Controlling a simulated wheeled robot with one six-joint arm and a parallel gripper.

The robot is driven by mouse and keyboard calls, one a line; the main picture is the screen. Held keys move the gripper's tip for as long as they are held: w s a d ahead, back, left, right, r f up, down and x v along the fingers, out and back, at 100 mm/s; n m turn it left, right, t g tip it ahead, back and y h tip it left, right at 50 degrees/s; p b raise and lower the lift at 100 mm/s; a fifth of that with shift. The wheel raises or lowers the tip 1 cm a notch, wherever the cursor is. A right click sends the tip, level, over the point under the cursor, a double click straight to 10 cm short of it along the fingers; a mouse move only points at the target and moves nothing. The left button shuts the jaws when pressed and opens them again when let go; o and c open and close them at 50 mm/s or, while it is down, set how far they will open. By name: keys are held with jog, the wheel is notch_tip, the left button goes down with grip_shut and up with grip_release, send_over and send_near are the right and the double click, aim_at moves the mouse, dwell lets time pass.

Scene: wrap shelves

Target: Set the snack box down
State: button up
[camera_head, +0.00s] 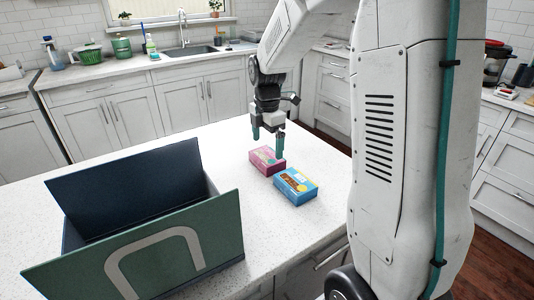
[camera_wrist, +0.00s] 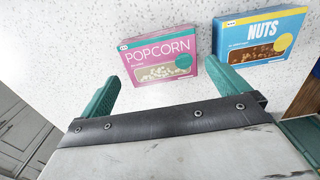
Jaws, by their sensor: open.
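A pink popcorn box (camera_head: 267,161) lies flat on the white speckled counter. It also shows in the wrist view (camera_wrist: 160,62), printed POPCORN. A blue and yellow nuts box (camera_head: 296,186) lies beside it, nearer the camera; in the wrist view this nuts box (camera_wrist: 262,45) is to the right of the popcorn box, with a narrow gap between them. My gripper (camera_head: 269,142) points down at the far end of the popcorn box, its teal fingers apart. In the wrist view the gripper (camera_wrist: 164,92) has its fingertips at either side of the popcorn box's near edge. Whether they touch it cannot be told.
A large open box (camera_head: 190,232) with dark inside and green outer panels stands on the left of the counter (camera_head: 235,150). Bare counter lies between it and the snack boxes. The counter's right edge is close to the nuts box. A sink counter (camera_head: 150,65) runs along the back.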

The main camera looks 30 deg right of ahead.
aim_at(267, 156)
notch_tip(267, 156, up, 7)
jog(key=s+a+r+m, duration=0.3)
jog(key=s+a+m, duration=0.1)
jog(key=s, duration=0.3)
jog(key=s+a+r+m, duration=0.2)
jog(key=s+a+m, duration=0.2)
jog(key=s, duration=0.2)
jog(key=s+a+f+m, duration=0.1)
jog(key=s+a+m, duration=0.1)
jog(key=s+m, duration=0.3)
jog(key=s+a+f+m+t, duration=0.1)
jog(key=s+m, duration=0.4)
jog(key=s, duration=0.6)
jog(key=shift+a, duration=0.55)
jog(key=shift+c, duration=0.3)
